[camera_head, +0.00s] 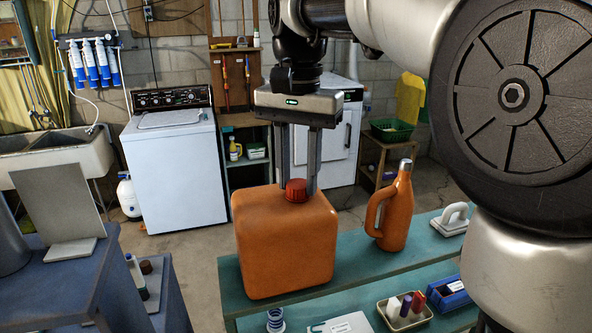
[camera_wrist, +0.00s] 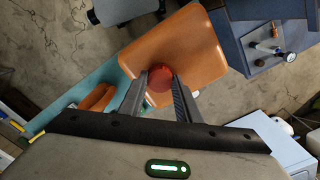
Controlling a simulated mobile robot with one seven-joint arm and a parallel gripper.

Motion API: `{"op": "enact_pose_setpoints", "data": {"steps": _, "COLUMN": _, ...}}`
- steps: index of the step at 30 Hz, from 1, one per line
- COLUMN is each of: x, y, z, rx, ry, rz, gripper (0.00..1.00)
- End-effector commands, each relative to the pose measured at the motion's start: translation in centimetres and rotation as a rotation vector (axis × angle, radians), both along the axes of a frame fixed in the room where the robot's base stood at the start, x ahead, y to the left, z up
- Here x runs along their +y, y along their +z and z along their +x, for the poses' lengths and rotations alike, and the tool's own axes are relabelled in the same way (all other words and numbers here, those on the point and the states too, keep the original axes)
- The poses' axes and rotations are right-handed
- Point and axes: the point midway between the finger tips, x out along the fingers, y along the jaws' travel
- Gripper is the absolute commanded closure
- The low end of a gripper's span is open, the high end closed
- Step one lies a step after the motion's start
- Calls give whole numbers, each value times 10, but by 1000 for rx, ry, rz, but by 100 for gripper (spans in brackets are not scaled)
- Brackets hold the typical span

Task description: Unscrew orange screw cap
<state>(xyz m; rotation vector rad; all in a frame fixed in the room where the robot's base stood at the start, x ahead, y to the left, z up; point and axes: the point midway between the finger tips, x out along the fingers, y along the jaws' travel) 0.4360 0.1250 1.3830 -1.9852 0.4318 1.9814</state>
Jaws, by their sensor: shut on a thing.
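The orange-red screw cap (camera_head: 296,190) sits on top of the orange jug (camera_head: 285,245), which stands upright on the teal bench (camera_head: 350,275). My gripper (camera_head: 297,190) points straight down over the jug. Its two fingers are shut on the cap, one on each side. In the wrist view the cap (camera_wrist: 160,82) lies between the fingertips, with the jug's top (camera_wrist: 195,45) behind it. Whether the cap's threads are still engaged cannot be seen.
A blue table (camera_head: 60,285) is at left. A white washer (camera_head: 175,165) stands behind.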

Motion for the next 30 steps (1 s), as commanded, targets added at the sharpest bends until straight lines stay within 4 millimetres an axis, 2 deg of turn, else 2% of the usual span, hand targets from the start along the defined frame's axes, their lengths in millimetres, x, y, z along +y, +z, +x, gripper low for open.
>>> {"op": "enact_pose_setpoints", "data": {"steps": 2, "x": 0, "y": 0, "z": 0, "rx": 1, "ry": 241, "rz": 0, "gripper": 99}}
{"op": "enact_pose_setpoints", "data": {"steps": 5, "x": 0, "y": 2, "z": 0, "rx": 0, "ry": 213, "rz": 0, "gripper": 99}}
{"op": "enact_pose_setpoints", "data": {"steps": 24, "x": 0, "y": 49, "z": 1, "rx": 0, "ry": 210, "rz": 0, "gripper": 99}}
{"op": "enact_pose_setpoints", "data": {"steps": 30, "x": 0, "y": 54, "z": 0, "rx": 0, "ry": 210, "rz": 0, "gripper": 99}}
